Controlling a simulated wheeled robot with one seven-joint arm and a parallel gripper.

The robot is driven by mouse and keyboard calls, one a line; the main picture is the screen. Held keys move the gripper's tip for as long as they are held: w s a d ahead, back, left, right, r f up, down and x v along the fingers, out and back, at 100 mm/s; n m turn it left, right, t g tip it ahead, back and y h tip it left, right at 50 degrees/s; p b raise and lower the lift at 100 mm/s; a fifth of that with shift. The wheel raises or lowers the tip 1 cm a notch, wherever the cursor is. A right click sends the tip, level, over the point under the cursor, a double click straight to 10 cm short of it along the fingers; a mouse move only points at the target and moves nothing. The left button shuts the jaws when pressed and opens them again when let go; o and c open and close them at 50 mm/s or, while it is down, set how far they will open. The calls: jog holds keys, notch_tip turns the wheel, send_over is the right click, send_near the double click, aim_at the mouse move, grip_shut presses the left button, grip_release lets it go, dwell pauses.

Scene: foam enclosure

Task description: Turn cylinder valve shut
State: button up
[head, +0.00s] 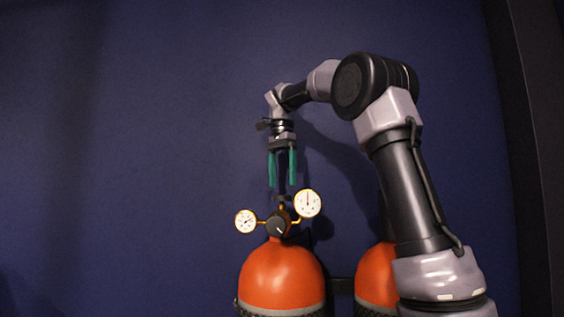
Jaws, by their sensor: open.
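An orange gas cylinder (281,272) stands upright at the bottom middle of the head view. On its top sits a brass regulator with a round dark knob (278,224) carrying a light mark. A dark valve part (283,199) shows at the top of the fitting, small and partly unclear. My gripper (282,186) points straight down above the fitting, with two teal fingers apart and nothing between them. The fingertips are just above the valve part; I cannot tell whether they touch it.
Two white dial gauges, left (246,221) and right (308,203), stick out beside the knob. A second orange cylinder (375,274) stands to the right, partly hidden by my arm. A dark blue wall (130,130) is behind. The space left of the cylinder is clear.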

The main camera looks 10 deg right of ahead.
notch_tip(320, 180, up, 7)
jog(key=shift+r, duration=0.15)
dwell(0.7)
